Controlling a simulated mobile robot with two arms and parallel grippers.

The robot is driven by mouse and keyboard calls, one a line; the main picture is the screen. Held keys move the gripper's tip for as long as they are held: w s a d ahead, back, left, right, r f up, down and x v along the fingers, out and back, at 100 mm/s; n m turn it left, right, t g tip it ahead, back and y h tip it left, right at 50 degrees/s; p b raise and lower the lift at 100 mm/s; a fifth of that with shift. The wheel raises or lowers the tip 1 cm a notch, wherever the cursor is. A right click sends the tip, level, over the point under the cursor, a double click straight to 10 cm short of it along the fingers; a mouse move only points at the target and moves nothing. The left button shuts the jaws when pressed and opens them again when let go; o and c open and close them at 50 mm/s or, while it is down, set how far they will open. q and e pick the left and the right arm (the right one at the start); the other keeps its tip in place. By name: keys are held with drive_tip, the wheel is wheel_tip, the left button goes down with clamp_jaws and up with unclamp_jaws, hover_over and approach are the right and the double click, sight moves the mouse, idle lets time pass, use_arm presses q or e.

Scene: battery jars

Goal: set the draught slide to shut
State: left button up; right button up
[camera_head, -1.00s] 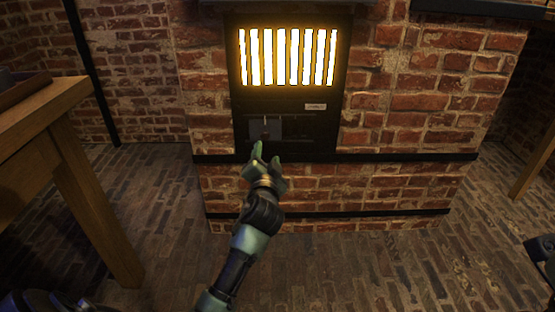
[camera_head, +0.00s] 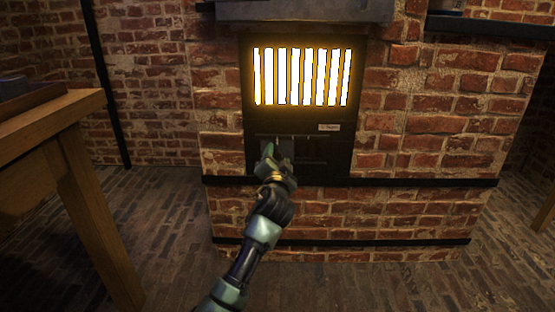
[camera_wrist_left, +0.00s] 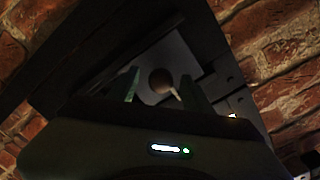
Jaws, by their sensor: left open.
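The draught slide is a dark grey plate (camera_wrist_left: 172,58) with a round brown knob (camera_wrist_left: 160,80), set in the black furnace front below the glowing grate. In the head view my left gripper (camera_head: 268,150) is in front of the slide, covering the knob and part of the plate. In the left wrist view the gripper (camera_wrist_left: 165,88) is open, with one green finger on each side of the knob. I cannot tell whether either finger touches it. My right gripper is out of view.
The bright barred grate (camera_head: 302,77) is just above the slide, with a small pale label (camera_head: 329,127) below its right side. A brick furnace body (camera_head: 420,130) surrounds the front. A wooden table (camera_head: 60,135) stands at the left.

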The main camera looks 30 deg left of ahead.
use_arm(q)
clamp_jaws()
drive_tip(key=shift+f, duration=0.1)
idle(1.2)
